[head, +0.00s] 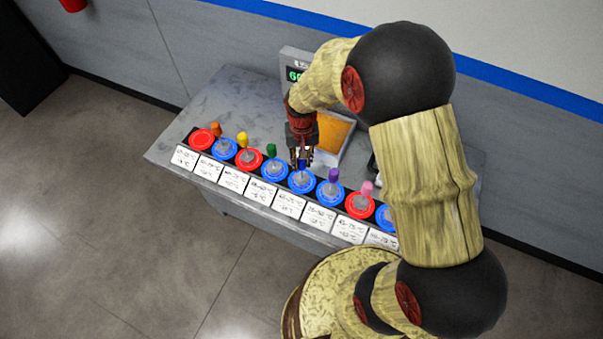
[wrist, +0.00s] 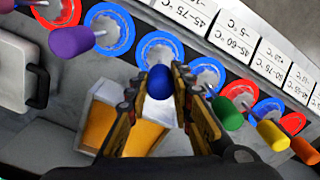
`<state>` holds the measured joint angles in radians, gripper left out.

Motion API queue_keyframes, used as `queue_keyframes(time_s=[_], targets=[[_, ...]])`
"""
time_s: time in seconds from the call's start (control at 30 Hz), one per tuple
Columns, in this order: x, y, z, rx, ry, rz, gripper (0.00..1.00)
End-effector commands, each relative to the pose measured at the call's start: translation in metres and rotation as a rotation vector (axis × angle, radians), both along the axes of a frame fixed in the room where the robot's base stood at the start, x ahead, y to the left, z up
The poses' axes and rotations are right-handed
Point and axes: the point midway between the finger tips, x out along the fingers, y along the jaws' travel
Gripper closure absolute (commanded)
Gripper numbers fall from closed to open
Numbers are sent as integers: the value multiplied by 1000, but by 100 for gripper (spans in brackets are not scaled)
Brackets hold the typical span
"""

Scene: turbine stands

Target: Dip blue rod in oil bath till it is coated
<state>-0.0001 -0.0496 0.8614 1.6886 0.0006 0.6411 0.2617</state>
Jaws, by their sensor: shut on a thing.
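The blue rod (head: 303,164) is between the fingers of my gripper (head: 300,158), over a blue ring-shaped holder in the row on the table. In the wrist view, the rod's round blue end (wrist: 159,82) shows between the two fingertips (wrist: 160,76), which are shut on it. Whether its lower end is still in the holder is hidden. The oil bath (head: 336,134), a pale-walled container of amber liquid, stands just behind and right of my gripper. In the wrist view, the amber bath (wrist: 98,127) is partly hidden by my fingers.
Orange (head: 215,129), yellow (head: 242,139), green (head: 271,150), purple (head: 334,175) and pink (head: 367,187) rods stand in the red and blue holders. White temperature labels (head: 233,179) line the front. A digital display (head: 295,74) stands behind. The table's left rear (head: 235,95) is clear.

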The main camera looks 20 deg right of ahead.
Motion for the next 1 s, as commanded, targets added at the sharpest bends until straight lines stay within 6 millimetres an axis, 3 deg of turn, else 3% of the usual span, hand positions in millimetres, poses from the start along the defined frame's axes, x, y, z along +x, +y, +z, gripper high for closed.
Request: queue_keyframes(time_s=[1.0], targets=[[1,0,21,0,-1,0,100]])
